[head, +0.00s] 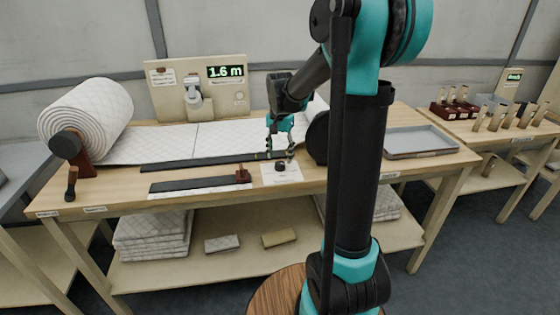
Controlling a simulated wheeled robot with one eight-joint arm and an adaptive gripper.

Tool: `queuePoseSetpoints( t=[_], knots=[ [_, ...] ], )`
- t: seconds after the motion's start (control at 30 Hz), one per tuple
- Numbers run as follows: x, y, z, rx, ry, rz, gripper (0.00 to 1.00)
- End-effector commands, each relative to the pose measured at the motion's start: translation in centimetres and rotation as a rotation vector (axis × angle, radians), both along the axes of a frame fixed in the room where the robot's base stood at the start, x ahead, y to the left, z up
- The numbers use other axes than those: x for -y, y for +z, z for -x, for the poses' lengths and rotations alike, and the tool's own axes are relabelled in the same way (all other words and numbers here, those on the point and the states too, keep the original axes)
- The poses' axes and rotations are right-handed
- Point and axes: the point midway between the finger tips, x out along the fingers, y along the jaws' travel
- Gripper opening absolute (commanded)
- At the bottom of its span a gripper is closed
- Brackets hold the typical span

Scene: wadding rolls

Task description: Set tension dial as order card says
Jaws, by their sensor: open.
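A small black knob (281,166) sits on a white plate (283,177) near the table's front edge; it looks like the tension dial, but its marks are too small to read. My gripper (280,154) is open, pointing down just above and behind the knob. I cannot tell whether its fingertips touch anything. A beige panel (160,104) at the back carries a lit display (225,72) reading 1.6 m and small labels, too small to read. I cannot tell which label, if any, is the order card.
A quilted wadding roll (85,112) stands at the left, its sheet (160,143) spread across the table. A dark strip with a brown block (242,175) lies left of the plate. A grey tray (420,141) is at the right. My arm hides the table's middle right.

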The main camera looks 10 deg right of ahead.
Motion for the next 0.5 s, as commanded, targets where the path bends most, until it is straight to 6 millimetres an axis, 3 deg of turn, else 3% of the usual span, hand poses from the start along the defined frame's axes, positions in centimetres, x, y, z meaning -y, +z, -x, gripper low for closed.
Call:
queuePoseSetpoints(
  t=[0.2,0.5],
  knots=[
    [0.0,-2.4,0.0,0.0,0.0,0.0,0.54],
    [0.0,-2.9,0.0,0.0,0.0,0.0,0.54]
  ],
)
